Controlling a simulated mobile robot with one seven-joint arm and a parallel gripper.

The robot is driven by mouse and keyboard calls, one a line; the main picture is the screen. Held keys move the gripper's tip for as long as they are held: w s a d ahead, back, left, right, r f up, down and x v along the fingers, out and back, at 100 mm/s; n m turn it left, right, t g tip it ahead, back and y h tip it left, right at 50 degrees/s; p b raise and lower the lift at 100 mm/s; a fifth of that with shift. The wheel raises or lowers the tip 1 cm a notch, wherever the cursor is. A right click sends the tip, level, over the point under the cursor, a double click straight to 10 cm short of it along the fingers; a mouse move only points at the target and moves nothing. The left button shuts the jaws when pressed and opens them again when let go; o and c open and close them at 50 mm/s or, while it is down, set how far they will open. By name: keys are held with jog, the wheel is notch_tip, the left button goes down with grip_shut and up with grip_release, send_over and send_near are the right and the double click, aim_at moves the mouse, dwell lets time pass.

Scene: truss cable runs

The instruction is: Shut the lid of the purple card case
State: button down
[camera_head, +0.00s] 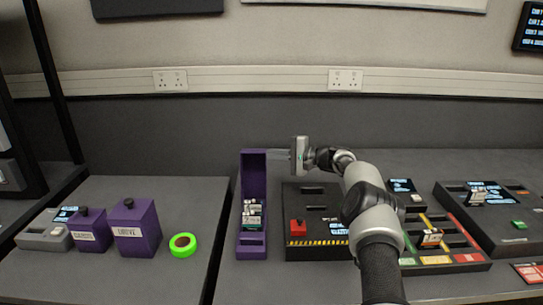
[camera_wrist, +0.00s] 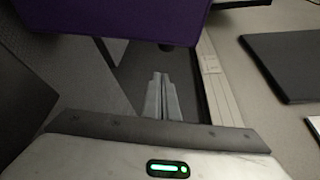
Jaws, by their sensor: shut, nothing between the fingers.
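The purple card case (camera_head: 251,239) stands on the bench in the head view, with its lid (camera_head: 254,172) raised upright at the back. Several small cards or modules (camera_head: 252,213) sit in the open case. My gripper (camera_head: 280,155) is at the right of the lid near its top, fingers pointing left toward it. In the wrist view the shut, empty fingers (camera_wrist: 161,82) show below a large purple surface (camera_wrist: 130,18), which looks like the lid. I cannot tell whether the fingers touch it.
A black panel with a red button (camera_head: 298,228) stands close to the right of the case, under my arm. Green tape (camera_head: 183,245) and two purple boxes (camera_head: 135,228) (camera_head: 92,230) are at the left. Devices (camera_head: 440,245) crowd the right. The bench behind the case is clear.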

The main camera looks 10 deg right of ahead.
jog(key=shift+s+a+r, duration=0.15)
jog(key=shift+s, duration=0.4)
jog(key=shift+s+a+r, duration=0.15)
jog(key=shift+s+r, duration=0.05)
jog(key=shift+s, duration=0.35)
jog(key=shift+s+a+r, duration=0.15)
jog(key=shift+s, duration=0.4)
